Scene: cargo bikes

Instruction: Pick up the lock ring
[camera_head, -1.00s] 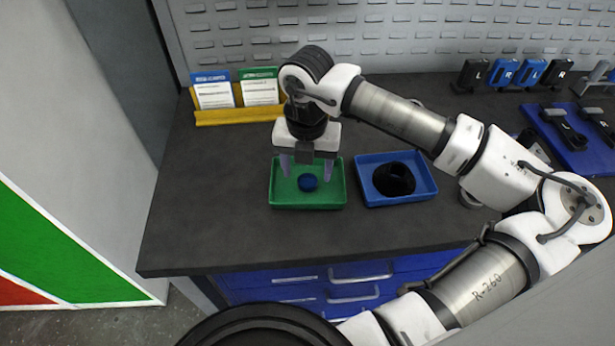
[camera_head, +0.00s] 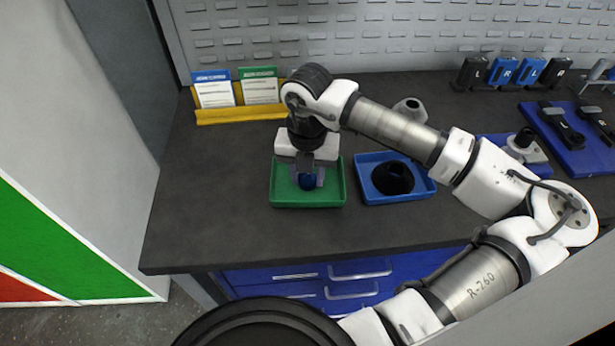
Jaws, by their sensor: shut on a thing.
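A small dark blue round piece, which I take to be the lock ring (camera_head: 307,182), is in the green tray (camera_head: 308,201) on the dark workbench. My gripper (camera_head: 307,180) points down into the tray with its fingers on either side of the ring, shut on it. The fingers and the gripper body hide part of the ring. I cannot tell whether it still touches the tray floor.
A blue tray (camera_head: 408,196) holding a black round part (camera_head: 392,178) stands just right of the green tray. A yellow card holder (camera_head: 241,116) is behind to the left. Blue stands with tools (camera_head: 568,128) are at the right. The bench's left side is clear.

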